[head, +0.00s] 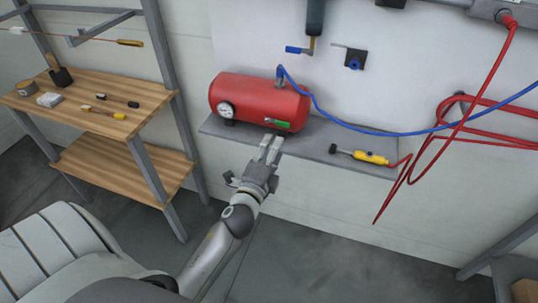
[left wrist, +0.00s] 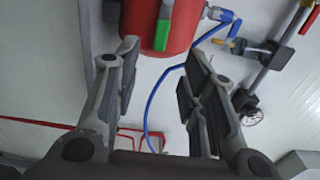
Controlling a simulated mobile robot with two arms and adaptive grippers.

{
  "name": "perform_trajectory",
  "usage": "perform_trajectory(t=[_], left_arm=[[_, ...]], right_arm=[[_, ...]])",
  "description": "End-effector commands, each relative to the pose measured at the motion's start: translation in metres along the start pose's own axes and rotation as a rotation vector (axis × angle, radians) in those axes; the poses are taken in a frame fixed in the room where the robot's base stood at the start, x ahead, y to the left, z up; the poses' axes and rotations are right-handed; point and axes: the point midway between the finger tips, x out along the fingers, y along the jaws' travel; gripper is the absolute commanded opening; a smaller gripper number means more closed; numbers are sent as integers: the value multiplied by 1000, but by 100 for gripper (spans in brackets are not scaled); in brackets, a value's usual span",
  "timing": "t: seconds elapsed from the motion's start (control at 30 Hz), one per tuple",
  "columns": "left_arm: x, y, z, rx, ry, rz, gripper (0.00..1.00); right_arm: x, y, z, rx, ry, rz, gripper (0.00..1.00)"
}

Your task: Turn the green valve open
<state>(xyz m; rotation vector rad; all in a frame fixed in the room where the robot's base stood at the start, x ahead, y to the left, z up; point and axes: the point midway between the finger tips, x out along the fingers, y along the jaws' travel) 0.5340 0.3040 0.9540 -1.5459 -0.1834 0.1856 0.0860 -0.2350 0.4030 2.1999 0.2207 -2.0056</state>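The green valve (head: 282,124) is a small handle low on the right end of the red tank (head: 245,97). In the left wrist view the green valve (left wrist: 162,35) points down across the tank's end, seen between my left fingers. My left gripper (head: 271,141) is just below and in front of the valve, fingers pointing up at it. In the left wrist view the gripper (left wrist: 162,48) is open, with a clear gap and nothing held. Whether a finger touches the valve cannot be told. My right gripper is not in view.
The tank rests on a grey wall shelf (head: 330,139) with a yellow tool (head: 370,157) to the right. A blue hose (head: 340,119) leaves the tank top. Red hose (head: 440,135) hangs at right. A wooden bench (head: 125,95) stands left. Floor below the shelf is clear.

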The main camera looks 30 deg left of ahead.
Motion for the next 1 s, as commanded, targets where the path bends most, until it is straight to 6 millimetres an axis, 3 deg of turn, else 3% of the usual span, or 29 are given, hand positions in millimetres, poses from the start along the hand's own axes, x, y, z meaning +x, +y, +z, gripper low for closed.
perform_trajectory(t=[0.23,0.8,0.93,1.0], left_arm=[[-21,0,0,0,0,0,38],[-22,1,0,-1,1,2,38],[-22,25,-4,-36,10,49,38],[-23,57,-9,-83,20,114,38]], right_arm=[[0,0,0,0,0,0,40],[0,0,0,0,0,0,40],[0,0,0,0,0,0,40],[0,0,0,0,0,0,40]])
